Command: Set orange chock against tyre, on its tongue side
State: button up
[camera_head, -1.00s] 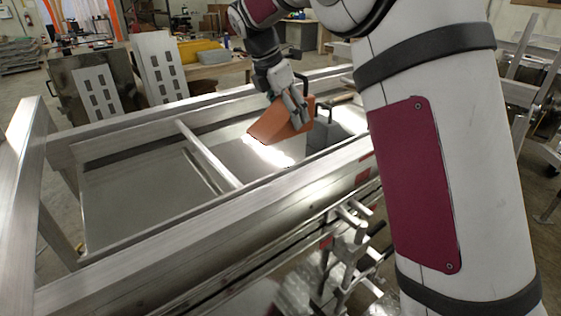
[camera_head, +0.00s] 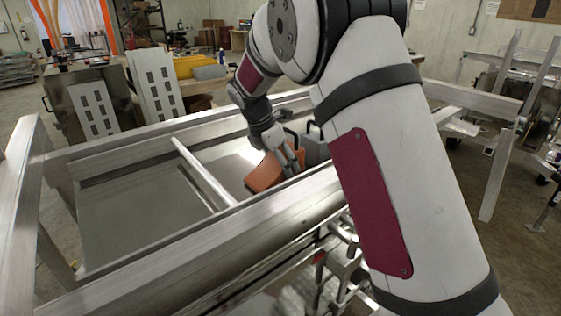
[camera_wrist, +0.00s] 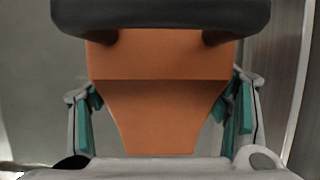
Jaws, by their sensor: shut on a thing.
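The orange chock (camera_head: 264,174) is in my gripper, low over the grey floor of the aluminium trailer (camera_head: 130,205) in the head view. My gripper (camera_head: 291,158) is shut on it from above. In the wrist view the chock (camera_wrist: 160,110) fills the middle, between the teal-padded fingers of my gripper (camera_wrist: 165,112), with a dark bar across its top. Whether the chock touches the trailer floor, I cannot tell. No tyre can be made out in either view.
A grey box-like thing with a dark handle (camera_head: 314,148) stands just right of the chock. A crossbar (camera_head: 203,172) spans the trailer to its left, and the near side rail (camera_head: 190,238) runs in front. Slotted plates (camera_head: 95,108) and a bench stand behind.

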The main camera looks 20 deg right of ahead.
jog(key=shift+f, duration=0.15)
jog(key=o, duration=1.7)
